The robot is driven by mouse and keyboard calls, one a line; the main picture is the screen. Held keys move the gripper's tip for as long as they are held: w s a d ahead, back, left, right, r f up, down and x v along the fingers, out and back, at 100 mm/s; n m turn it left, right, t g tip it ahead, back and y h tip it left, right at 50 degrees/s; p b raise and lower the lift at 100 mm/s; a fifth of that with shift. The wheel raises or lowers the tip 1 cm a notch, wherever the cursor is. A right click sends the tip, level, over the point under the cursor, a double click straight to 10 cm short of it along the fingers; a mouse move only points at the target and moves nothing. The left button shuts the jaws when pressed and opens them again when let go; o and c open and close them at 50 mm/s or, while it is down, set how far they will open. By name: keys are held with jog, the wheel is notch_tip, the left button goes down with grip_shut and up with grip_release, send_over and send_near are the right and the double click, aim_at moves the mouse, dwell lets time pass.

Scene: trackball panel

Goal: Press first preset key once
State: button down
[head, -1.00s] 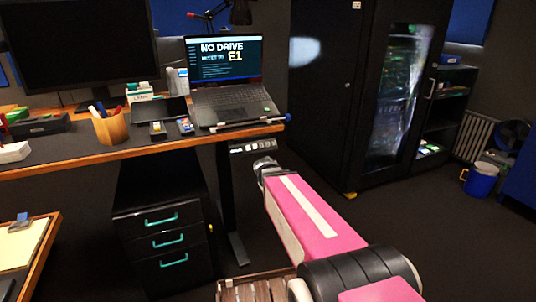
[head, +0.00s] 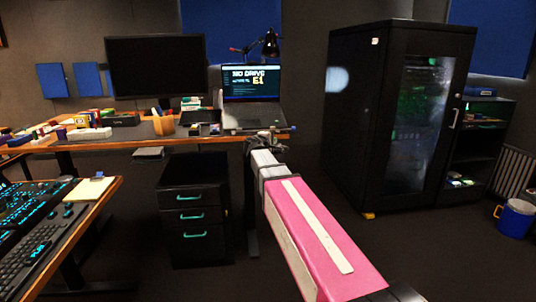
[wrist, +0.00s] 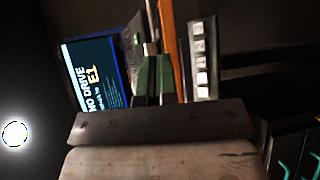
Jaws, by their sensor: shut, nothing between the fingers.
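A keypad panel (wrist: 203,65) with a column of small pale keys (wrist: 201,75) shows in the wrist view, along the desk's wooden edge (wrist: 173,50). My gripper (wrist: 152,65) is shut and empty, left of the panel in the wrist view and apart from the keys in the picture. In the head view my gripper (head: 274,138) is in front of the desk edge below the laptop. My arm and gripper hide most of the panel there.
A laptop (head: 251,88) stands on the desk (head: 120,143), beside a large dark monitor (head: 157,66). A black drawer unit (head: 194,238) stands below. A console with lit keys (head: 40,235) is at the left. A tall black cabinet (head: 350,130) stands right; floor before it is clear.

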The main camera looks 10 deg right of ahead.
jog(key=shift+s+a+r, duration=0.1)
jog(key=shift+a+r, duration=0.05)
jog(key=shift+r, duration=0.1)
jog(key=w+f, duration=0.5)
jog(key=w, duration=0.1)
jog(key=shift+w+f, duration=0.4)
jog(key=shift+w, duration=0.1)
dwell(2.1)
jog(key=shift+w+f, duration=0.25)
jog(key=shift+w+f, duration=0.25)
jog(key=shift+w, duration=0.05)
dwell(0.8)
jog(key=shift+s+r, duration=0.1)
jog(key=shift+s, duration=0.05)
jog(key=shift+s+r, duration=0.45)
jog(key=shift+s, duration=0.05)
